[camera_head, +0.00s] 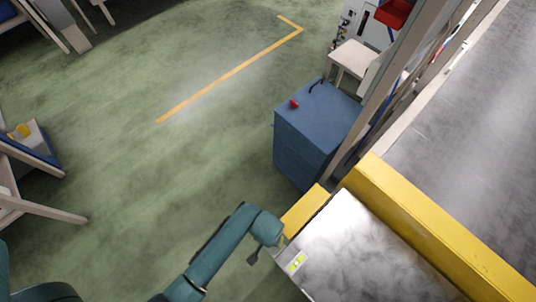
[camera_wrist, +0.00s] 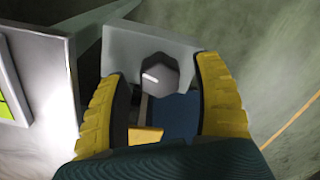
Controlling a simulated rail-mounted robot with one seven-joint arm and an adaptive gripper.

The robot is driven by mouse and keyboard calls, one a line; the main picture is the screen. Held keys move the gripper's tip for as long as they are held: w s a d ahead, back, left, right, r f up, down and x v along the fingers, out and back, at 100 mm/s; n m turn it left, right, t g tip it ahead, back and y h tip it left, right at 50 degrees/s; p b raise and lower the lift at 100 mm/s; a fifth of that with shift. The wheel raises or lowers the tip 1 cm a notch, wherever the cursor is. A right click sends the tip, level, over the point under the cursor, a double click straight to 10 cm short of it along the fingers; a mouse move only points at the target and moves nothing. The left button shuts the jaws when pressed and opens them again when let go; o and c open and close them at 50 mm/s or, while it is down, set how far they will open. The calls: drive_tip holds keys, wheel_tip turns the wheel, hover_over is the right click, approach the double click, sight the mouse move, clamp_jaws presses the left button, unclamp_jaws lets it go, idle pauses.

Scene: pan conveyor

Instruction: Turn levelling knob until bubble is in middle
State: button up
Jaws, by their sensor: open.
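The levelling knob (camera_wrist: 157,76) is a dark grey, faceted knob with a white mark on its face. It sits on a light grey bracket (camera_wrist: 120,40) in the wrist view. My gripper (camera_wrist: 163,68) is open, with one yellow ribbed finger on each side of the knob. Gaps show between the knob and both fingers, and nothing is held. The bubble level (camera_head: 296,263) is a small yellow-green vial at the conveyor's near corner in the head view. It also shows, cut off, at the left edge of the wrist view (camera_wrist: 10,102). The bubble's position is too small to tell.
The shiny pan conveyor (camera_head: 350,255) has a yellow rail (camera_head: 430,230) along its far side. A blue cabinet (camera_head: 305,135) with a red item on top stands beyond the conveyor's end. Open green floor (camera_head: 150,180) lies to the left.

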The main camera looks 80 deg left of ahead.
drive_tip(key=shift+f, duration=0.45)
clamp_jaws()
drive_tip(key=shift+r+m+p, duration=0.35)
drive_tip(key=shift+m+p, duration=0.25)
drive_tip(key=shift+p, duration=0.4)
drive_tip(key=shift+f+m+p, duration=0.15)
drive_tip(key=shift+m+p, duration=0.55)
drive_tip(key=shift+m, duration=0.1)
drive_tip(key=shift+f, duration=0.2)
unclamp_jaws()
